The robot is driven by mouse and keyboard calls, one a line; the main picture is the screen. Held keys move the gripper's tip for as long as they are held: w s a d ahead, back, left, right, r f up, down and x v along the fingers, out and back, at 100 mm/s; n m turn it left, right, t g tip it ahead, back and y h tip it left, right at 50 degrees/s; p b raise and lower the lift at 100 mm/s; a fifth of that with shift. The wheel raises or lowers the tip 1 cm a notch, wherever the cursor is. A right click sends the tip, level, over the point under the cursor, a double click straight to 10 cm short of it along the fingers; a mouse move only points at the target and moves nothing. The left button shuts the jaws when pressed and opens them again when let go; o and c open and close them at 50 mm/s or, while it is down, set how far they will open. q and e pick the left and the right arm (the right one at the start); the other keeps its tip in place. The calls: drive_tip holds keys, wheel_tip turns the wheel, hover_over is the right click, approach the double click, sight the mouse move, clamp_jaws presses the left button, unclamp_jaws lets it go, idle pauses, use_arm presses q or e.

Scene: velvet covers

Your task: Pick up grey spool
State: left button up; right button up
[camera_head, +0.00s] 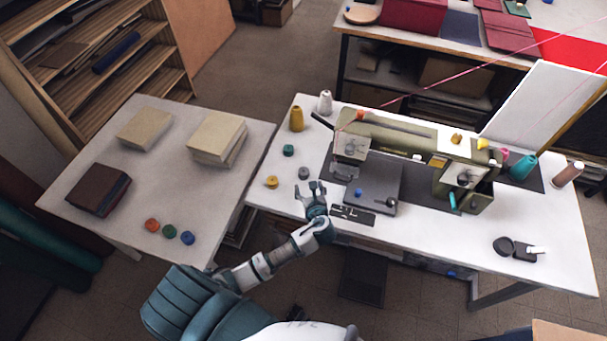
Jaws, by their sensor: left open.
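The small grey spool (304,173) stands on the white sewing table (275,196), left of the sewing machine. My left gripper (310,186) reaches over the table's front edge. It is open and empty, with its fingertips pointing toward the grey spool and just in front of it. A small gap seems to show between fingertips and spool; I cannot tell their height above the table. My right gripper is not in view.
A green spool (288,150) and a yellow spool (271,182) stand close to the grey one. The sewing machine (400,135) stands to the right. A yellow cone (296,118) stands behind. A second table (75,190) at left holds books and several spools.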

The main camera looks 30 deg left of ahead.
sight(305, 173)
use_arm(q)
drive_tip(key=x, duration=0.3)
drive_tip(key=shift+w+a+f, duration=0.15)
drive_tip(key=shift+a, duration=0.05)
drive_tip(key=shift+w+a+f+b, duration=0.2)
drive_tip(key=shift+w+a+b, duration=0.15)
drive_tip(key=shift+w, duration=0.3)
drive_tip(key=b+x, duration=0.1)
drive_tip(key=x, duration=0.2)
drive_tip(key=shift+w+a+f, duration=0.1)
drive_tip(key=shift+w+a, duration=0.1)
drive_tip(key=shift+w, duration=0.05)
drive_tip(key=shift+w+a+f, duration=0.15)
drive_tip(key=shift+w+a, duration=0.1)
drive_tip(key=shift+a, duration=0.25)
drive_tip(key=shift+d, duration=0.1)
drive_tip(key=c, duration=0.9)
drive_tip(key=shift+d, duration=0.15)
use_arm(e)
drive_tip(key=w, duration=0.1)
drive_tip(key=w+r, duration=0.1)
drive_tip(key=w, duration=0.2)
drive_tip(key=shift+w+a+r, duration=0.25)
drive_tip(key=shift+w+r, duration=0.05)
